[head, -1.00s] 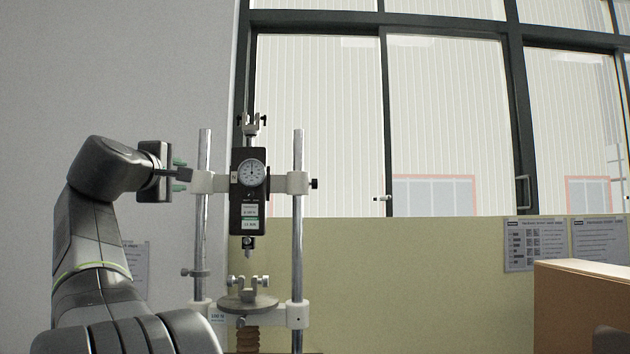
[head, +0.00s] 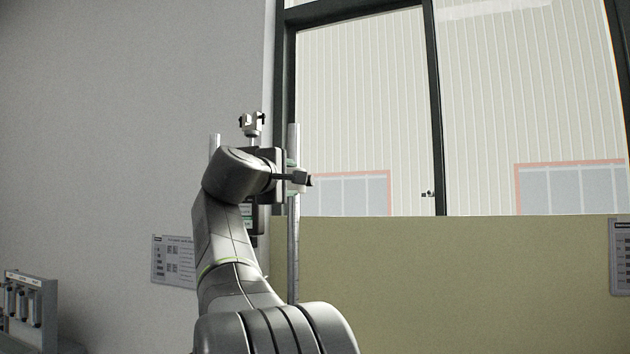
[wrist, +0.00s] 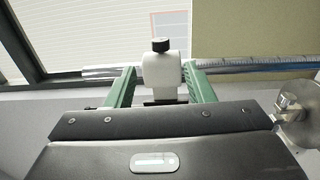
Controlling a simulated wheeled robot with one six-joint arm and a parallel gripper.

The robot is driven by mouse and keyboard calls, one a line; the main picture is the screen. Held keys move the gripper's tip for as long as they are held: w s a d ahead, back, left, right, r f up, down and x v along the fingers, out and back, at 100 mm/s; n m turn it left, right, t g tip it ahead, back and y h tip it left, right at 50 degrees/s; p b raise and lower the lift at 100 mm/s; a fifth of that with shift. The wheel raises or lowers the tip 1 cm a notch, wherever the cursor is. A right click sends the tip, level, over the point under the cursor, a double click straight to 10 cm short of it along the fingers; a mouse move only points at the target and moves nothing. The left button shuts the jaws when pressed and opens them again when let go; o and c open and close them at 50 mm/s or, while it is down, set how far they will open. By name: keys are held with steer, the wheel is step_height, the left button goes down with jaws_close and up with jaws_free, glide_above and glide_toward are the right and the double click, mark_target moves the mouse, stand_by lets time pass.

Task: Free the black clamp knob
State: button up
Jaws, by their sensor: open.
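The black clamp knob (wrist: 161,45) sticks out of the far end of a white clamp block (wrist: 162,75) in the wrist view. In the head view the knob (head: 309,181) shows at the right of the clamp on the right-hand post. My gripper (wrist: 160,68) is open, its two green fingers on either side of the white block. The knob lies just beyond the fingertips, not between them. In the head view my gripper (head: 295,178) is at the post, and my arm hides most of the tester.
The steel post (wrist: 100,72) runs across the wrist view behind the fingers. A round metal part (wrist: 305,115) is close on the right. Wall and window (head: 365,120) stand behind the tester. A small rack (head: 28,305) is at lower left.

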mark_target(311, 181)
steer(key=p+x, duration=0.4)
steer(key=x, duration=0.8)
steer(key=shift+w, duration=0.3)
steer(key=shift+f, duration=0.1)
steer(key=c, duration=0.9)
steer(key=shift+c, duration=0.2)
